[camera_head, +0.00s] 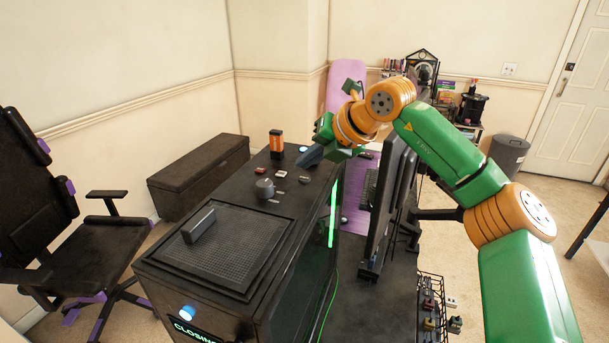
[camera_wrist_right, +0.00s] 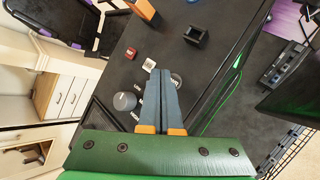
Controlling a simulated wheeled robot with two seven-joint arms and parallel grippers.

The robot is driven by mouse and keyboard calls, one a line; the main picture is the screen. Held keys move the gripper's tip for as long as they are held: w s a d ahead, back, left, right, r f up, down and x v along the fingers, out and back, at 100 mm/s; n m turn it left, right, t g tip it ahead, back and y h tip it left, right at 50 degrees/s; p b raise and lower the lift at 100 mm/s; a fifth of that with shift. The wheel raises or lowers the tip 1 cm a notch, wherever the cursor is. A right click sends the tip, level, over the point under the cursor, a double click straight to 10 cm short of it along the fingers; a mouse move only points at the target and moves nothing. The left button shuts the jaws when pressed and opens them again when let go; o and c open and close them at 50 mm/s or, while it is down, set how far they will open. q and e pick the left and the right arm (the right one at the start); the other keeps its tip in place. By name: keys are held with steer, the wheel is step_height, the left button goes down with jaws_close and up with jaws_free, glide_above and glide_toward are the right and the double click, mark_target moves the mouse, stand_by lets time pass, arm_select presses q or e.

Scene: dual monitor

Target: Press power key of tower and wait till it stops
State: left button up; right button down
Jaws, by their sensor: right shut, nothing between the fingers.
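The black tower (camera_head: 150,268) stands in the front middle of the head view, with a mesh top, a green light strip and a front display (camera_head: 195,332) reading "CLOSING". A round blue-white lit button (camera_head: 187,312) sits above the display. On the far part of the top are a dark knob (camera_head: 265,188), also in the wrist view (camera_wrist_right: 125,101), and small red and white keys. I cannot tell which is the power key. My right gripper (camera_head: 307,158) is shut and empty, low over this far part. In the wrist view its blue-grey fingers (camera_wrist_right: 164,71) partly cover a round pale key (camera_wrist_right: 176,79). My left gripper is out of view.
A dark bar (camera_head: 199,224) lies on the mesh. An orange-and-black block (camera_head: 277,143) stands at the far end. Black monitors (camera_head: 386,205) stand close right of the tower. A black chair (camera_head: 75,220) and a dark chest (camera_head: 200,172) are at left.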

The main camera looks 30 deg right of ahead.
mark_target(308, 180)
step_height(308, 180, up, 5)
steer(key=p, duration=0.3)
steer(key=shift+f+p, duration=0.15)
steer(key=shift+p, duration=0.15)
steer(key=shift+f, duration=0.1)
